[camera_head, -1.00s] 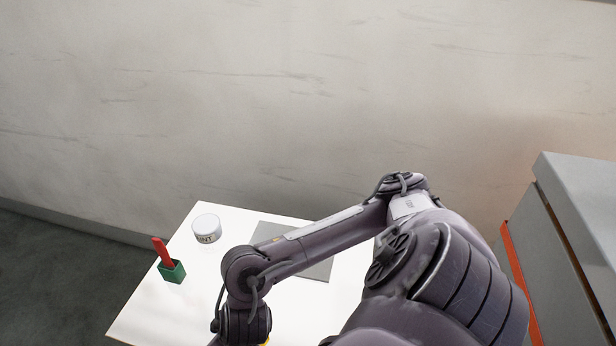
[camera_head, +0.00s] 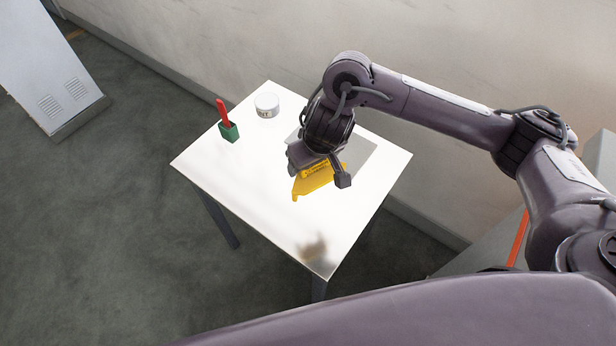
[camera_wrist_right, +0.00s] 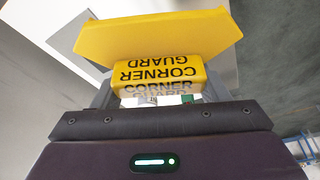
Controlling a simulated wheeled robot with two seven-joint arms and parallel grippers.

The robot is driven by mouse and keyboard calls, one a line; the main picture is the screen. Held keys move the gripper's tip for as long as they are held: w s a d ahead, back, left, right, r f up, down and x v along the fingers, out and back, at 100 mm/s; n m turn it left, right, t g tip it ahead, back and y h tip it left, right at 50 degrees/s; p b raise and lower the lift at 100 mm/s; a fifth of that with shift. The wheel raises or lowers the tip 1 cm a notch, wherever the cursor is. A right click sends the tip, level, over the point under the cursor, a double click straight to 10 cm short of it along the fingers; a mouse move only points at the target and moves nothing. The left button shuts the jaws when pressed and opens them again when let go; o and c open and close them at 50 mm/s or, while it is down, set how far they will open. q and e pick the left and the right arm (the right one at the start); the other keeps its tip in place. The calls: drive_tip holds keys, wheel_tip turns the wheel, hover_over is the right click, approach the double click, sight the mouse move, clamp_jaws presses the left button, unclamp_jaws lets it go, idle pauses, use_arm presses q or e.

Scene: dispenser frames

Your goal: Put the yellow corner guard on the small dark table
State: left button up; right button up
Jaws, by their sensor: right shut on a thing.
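The yellow corner guard (camera_head: 312,185) is in my right gripper (camera_head: 322,171), over the white table (camera_head: 245,200) in the head view. My right gripper is shut on it. In the right wrist view the corner guard (camera_wrist_right: 155,38) fills the upper middle, with its label "CORNER GUARD" upside down. In the head view the guard appears to be above the tabletop; the exact gap cannot be told. No small dark table is seen in either current view. My left gripper is not in view.
On the white table stand a white tin (camera_head: 267,105) and a green holder (camera_head: 229,132) with a red stick (camera_head: 222,110). A grey square (camera_head: 368,155) lies partly behind my gripper. A grey cabinet (camera_head: 45,65) stands far left. The dark floor (camera_head: 100,220) left of the table is clear.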

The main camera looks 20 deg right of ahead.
drive_tip(key=f+b, duration=0.3)
drive_tip(key=f, duration=0.6)
drive_tip(key=f+b, duration=0.3)
drive_tip(key=f, duration=0.6)
drive_tip(key=shift+w+a+f, duration=0.15)
drive_tip(key=shift+w, duration=0.05)
drive_tip(key=shift+f, duration=0.4)
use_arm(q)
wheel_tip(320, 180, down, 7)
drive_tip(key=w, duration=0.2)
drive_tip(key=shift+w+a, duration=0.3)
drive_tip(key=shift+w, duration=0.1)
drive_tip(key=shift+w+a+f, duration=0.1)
use_arm(e)
drive_tip(key=shift+f, duration=0.1)
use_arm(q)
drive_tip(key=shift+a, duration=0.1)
use_arm(e)
drive_tip(key=o, duration=1)
drive_tip(key=shift+o, duration=0.2)
use_arm(q)
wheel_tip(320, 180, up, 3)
drive_tip(key=p, duration=0.2)
drive_tip(key=shift+p, duration=0.4)
use_arm(e)
drive_tip(key=v, duration=1.2)
